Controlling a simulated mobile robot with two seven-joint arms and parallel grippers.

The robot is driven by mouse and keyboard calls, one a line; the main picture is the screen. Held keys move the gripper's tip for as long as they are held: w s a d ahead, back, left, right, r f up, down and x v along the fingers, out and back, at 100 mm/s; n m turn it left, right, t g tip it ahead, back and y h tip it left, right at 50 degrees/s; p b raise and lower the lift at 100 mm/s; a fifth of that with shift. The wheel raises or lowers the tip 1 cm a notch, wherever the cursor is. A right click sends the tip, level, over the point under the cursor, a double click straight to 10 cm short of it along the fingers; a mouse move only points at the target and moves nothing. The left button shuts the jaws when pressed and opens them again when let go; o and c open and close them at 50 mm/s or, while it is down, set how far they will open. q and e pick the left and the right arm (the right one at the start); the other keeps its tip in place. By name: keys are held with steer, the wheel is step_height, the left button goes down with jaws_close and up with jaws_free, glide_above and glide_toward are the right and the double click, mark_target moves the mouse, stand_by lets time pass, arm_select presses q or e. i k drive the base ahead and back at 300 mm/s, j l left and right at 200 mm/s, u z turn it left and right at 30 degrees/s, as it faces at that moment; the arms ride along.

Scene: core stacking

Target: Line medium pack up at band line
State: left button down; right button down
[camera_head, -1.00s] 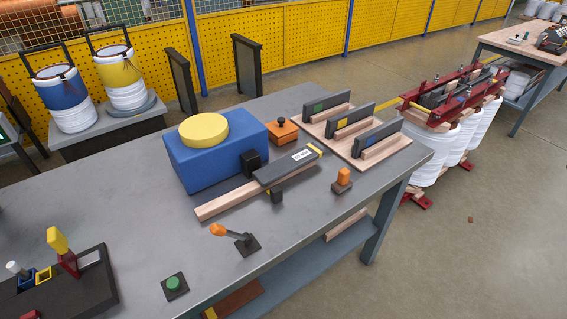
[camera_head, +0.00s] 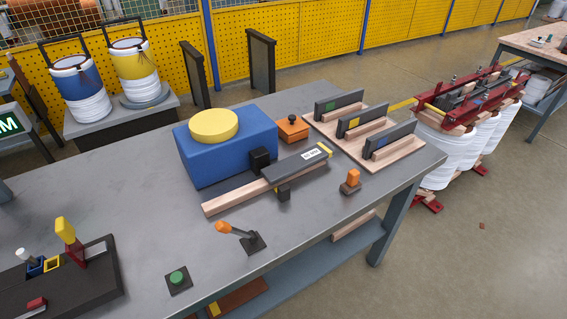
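A dark grey flat pack (camera_head: 297,164) with a white label lies on a long pale wooden strip (camera_head: 236,198) in front of the blue machine. A yellow band (camera_head: 325,151) crosses near its right end. The blue machine (camera_head: 232,154) has a round yellow top (camera_head: 214,126) and a small black block (camera_head: 259,160) on its front. Three dark upright pieces stand on wooden bases at the back right, marked green (camera_head: 332,106), yellow (camera_head: 354,121) and blue (camera_head: 384,141). I cannot tell which piece is the medium pack. Neither of my grippers is in view.
A dark fixture (camera_head: 95,282) sits front left. Red-framed white coils (camera_head: 454,150) stand right. The bench's left middle is clear.

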mark_target(275, 172)
steer(key=i+l, duration=0.15)
steer(key=l, duration=0.15)
steer(key=i+l+u, duration=0.1)
steer(key=l, duration=0.2)
steer(key=i+l, duration=0.2)
steer(key=i+l+u, duration=0.1)
steer(key=l, duration=0.35)
steer(key=i+u, duration=0.1)
steer(key=u, duration=1.25)
